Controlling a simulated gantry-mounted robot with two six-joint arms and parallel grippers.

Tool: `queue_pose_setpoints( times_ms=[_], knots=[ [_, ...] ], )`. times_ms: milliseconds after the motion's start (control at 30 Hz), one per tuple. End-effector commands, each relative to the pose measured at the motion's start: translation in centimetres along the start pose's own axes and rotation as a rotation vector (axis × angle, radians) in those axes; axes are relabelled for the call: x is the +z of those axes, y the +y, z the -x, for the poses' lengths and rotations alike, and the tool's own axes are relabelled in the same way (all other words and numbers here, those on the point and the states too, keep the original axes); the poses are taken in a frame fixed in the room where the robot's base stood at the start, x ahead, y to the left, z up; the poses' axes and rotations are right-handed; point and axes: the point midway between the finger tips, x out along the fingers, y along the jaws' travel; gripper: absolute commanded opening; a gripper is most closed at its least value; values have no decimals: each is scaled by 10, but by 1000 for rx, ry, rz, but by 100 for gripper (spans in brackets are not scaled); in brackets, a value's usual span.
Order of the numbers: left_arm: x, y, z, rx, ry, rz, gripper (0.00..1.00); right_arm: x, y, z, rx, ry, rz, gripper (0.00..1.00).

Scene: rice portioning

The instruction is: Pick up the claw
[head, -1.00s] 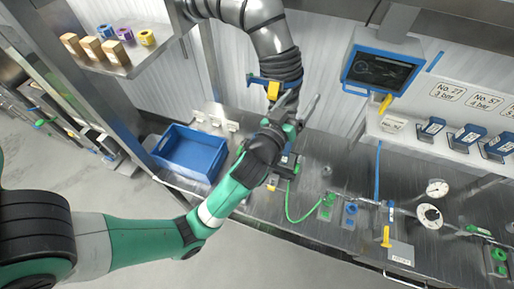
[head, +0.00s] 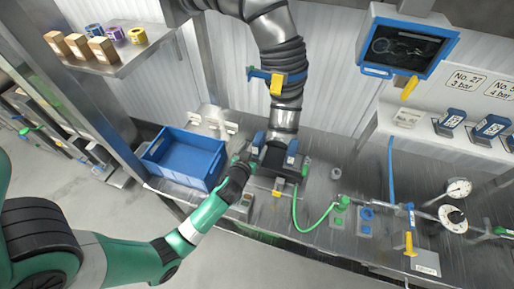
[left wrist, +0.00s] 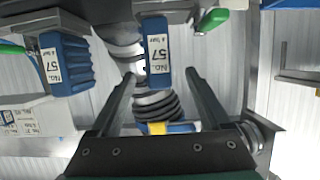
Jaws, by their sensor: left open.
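Two blue claws labelled No. 57 stand on a dark fixture on the steel bench. The left one (head: 259,139) and the right one (head: 292,149) show in the head view. In the left wrist view one claw (left wrist: 157,50) appears between my left gripper's fingers, with visible gaps on both sides. The other claw (left wrist: 66,62) lies outside the fingers, to the left. My left gripper (left wrist: 160,76) is open and empty. In the head view it is at the fixture's left side, its fingers hard to make out. My right gripper is not in view.
A grey duct with a blue collar and yellow lever (head: 277,84) hangs above the fixture. A blue crate (head: 207,180) stands left. A green hose (head: 314,224) runs right of the fixture. A monitor (head: 407,46) and more blue labelled pieces (head: 492,127) are at the right.

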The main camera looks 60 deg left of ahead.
Motion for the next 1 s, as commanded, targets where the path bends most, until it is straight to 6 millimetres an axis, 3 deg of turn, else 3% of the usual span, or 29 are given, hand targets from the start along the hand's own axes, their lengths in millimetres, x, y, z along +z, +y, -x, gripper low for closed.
queue_pose_setpoints(
  times_ms=[167,433,700,1000],
  knots=[
    [-1,1,-8,1,2,0,81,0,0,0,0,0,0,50],
    [-2,4,-49,0,1,0,81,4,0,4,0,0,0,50],
    [-3,4,-52,1,1,0,81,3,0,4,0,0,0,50],
    [-3,4,-52,1,1,0,27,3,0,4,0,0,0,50]
  ],
)
